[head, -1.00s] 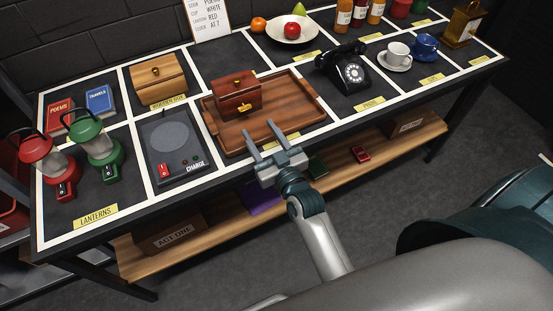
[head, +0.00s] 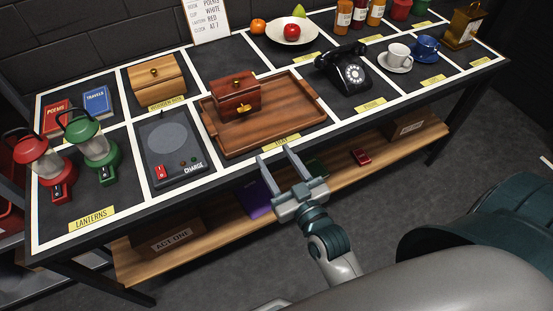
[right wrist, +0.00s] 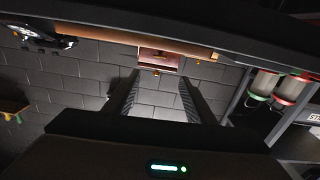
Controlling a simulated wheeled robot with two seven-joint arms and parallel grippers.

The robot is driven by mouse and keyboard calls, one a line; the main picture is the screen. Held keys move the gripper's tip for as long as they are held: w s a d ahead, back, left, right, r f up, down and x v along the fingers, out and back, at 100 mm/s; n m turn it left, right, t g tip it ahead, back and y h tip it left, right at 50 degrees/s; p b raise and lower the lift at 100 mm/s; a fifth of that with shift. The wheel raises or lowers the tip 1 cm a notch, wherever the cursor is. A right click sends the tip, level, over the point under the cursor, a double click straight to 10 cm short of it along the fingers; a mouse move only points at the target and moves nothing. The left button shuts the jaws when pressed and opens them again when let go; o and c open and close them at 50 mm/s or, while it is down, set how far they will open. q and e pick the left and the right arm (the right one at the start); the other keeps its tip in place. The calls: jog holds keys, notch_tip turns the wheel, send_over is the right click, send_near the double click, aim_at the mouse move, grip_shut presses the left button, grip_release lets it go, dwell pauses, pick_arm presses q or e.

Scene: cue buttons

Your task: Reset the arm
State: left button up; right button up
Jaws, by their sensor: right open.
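My right gripper (head: 282,170) is open and empty in the head view. It is in front of the table's front edge, near the wooden tray, with nothing between its fingers. In the right wrist view its two dark fingers (right wrist: 155,98) stand apart. My left gripper is not in view. The wooden tray (head: 296,123) lies on the table with a small red-brown chest (head: 235,97) on it. The charge pad (head: 167,140) with a red switch lies left of the tray.
The table's front edge (head: 390,120) and the lower wooden shelf (head: 215,232) are close to the gripper. A red lantern (head: 38,160) and a green lantern (head: 92,143) stand at left. A black telephone (head: 345,68) and cups are at right. Floor in front is clear.

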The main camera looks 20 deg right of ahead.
dwell(0.3)
jog(key=s+d+f+n+g, duration=0.1)
jog(key=s+f+g, duration=0.65)
jog(key=s, duration=0.35)
jog(key=s+d+f+g, duration=0.1)
jog(key=s+f+g, duration=0.65)
jog(key=s, duration=0.25)
jog(key=w+a+f+t, duration=0.1)
jog(key=w+f, duration=0.1)
jog(key=f, duration=0.9)
jog(key=w+a+f+t, duration=0.1)
jog(key=w+f, duration=0.1)
jog(key=f, duration=0.9)
jog(key=s+f, duration=0.3)
jog(key=f, duration=0.5)
jog(key=s+a+f+y, duration=0.1)
jog(key=s+f, duration=0.3)
jog(key=f, duration=0.5)
jog(key=shift+s+a+n+t, duration=0.15)
jog(key=shift+n+t, duration=0.15)
jog(key=shift+n, duration=0.1)
